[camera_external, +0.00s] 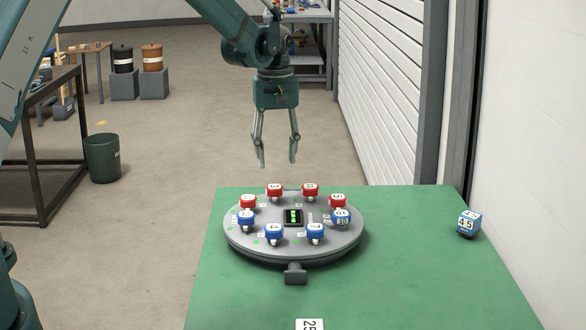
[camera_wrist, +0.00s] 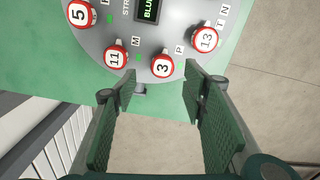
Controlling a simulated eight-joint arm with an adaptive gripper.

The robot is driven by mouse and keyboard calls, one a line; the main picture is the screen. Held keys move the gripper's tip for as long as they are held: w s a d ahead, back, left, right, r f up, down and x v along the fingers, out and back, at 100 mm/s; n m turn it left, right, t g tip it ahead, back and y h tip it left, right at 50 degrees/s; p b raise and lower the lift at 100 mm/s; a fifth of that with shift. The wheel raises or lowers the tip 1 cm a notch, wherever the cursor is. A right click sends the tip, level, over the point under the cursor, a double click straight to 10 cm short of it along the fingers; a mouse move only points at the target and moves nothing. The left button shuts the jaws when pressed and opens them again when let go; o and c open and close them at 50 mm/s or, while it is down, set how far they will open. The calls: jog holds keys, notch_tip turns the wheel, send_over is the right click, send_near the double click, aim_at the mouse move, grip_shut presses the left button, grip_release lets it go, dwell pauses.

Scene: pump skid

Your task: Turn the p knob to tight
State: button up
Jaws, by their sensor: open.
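A round grey panel (camera_external: 265,239) lies on the green table, with red and blue numbered knobs around its rim and a small display (camera_external: 293,217) in the middle. In the wrist view the display (camera_wrist: 148,10) shows green letters that read like BLUE. The letter P (camera_wrist: 179,49) is printed between the red knob marked 3 (camera_wrist: 162,66) and the red knob marked 13 (camera_wrist: 205,40), and seems to belong to the 3. The red 3 knob also shows on the panel's far side (camera_external: 274,190). My gripper (camera_external: 278,162) is open and empty, above and behind it, apart from it.
A red 11 knob (camera_wrist: 116,57) and a red 5 knob (camera_wrist: 79,14) also sit on the rim. A blue numbered cube (camera_external: 468,223) lies at the table's right, and a white numbered block (camera_external: 309,324) at the front edge. The table's left side is clear.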

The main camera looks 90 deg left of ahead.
aim_at(275, 186)
jog(key=shift+s+a+f, duration=0.35)
jog(key=shift+a, duration=0.05)
jog(key=shift+f, duration=0.1)
jog(key=shift+f, duration=3.8)
jog(key=shift+c, duration=0.5)
jog(key=c, duration=0.8)
